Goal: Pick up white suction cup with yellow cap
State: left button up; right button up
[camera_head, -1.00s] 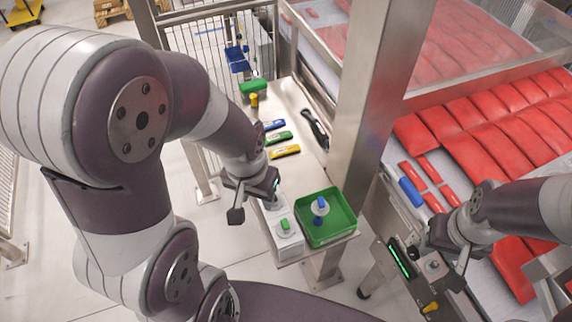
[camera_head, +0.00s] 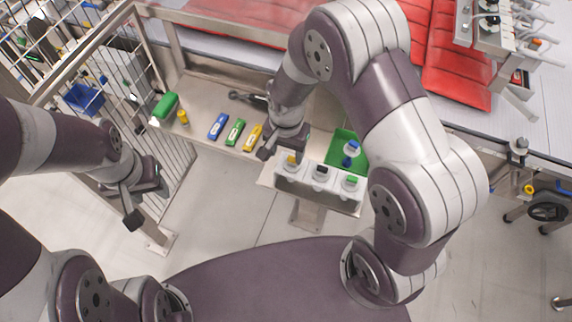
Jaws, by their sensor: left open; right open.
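The white suction cup with the yellow cap (camera_head: 292,162) stands at the left end of a white holder (camera_head: 317,190). My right gripper (camera_head: 281,155) is open, pointing down just over and beside the yellow cap, and partly hides it. I cannot tell whether the fingers touch it. A dark-capped suction cup (camera_head: 320,173) and a green-capped one (camera_head: 350,183) stand in the same holder, to the right. My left gripper (camera_head: 146,203) is open and empty, away at the left beside the wire fence.
A green tray (camera_head: 361,163) with a blue-capped suction cup (camera_head: 351,150) is behind the holder. Blue (camera_head: 218,126), green (camera_head: 235,132) and yellow (camera_head: 252,138) items lie on the metal table, left of my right arm. A wire fence (camera_head: 175,160) borders the left.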

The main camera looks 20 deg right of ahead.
aim_at(292, 158)
jog(key=f, duration=0.1)
jog(key=d+f, duration=0.2)
jog(key=f, duration=0.1)
jog(key=shift+d, duration=0.25)
jog(key=shift+a+r, duration=0.1)
jog(key=shift+a, duration=0.45)
jog(key=c, duration=0.4)
jog(key=shift+s+a+r, duration=0.1)
jog(key=c, duration=0.5)
jog(key=shift+d, duration=0.35)
jog(key=shift+c, duration=0.2)
jog(key=shift+a+r, duration=0.15)
jog(key=shift+r, duration=0.1)
notch_tip(292, 158, up, 9)
jog(key=shift+f+b, duration=0.15)
jog(key=shift+b, duration=0.6)
pick_arm(q)
jog(key=shift+d+f, duration=0.2)
jog(key=shift+d, duration=0.65)
pick_arm(e)
jog(key=shift+r, duration=0.4)
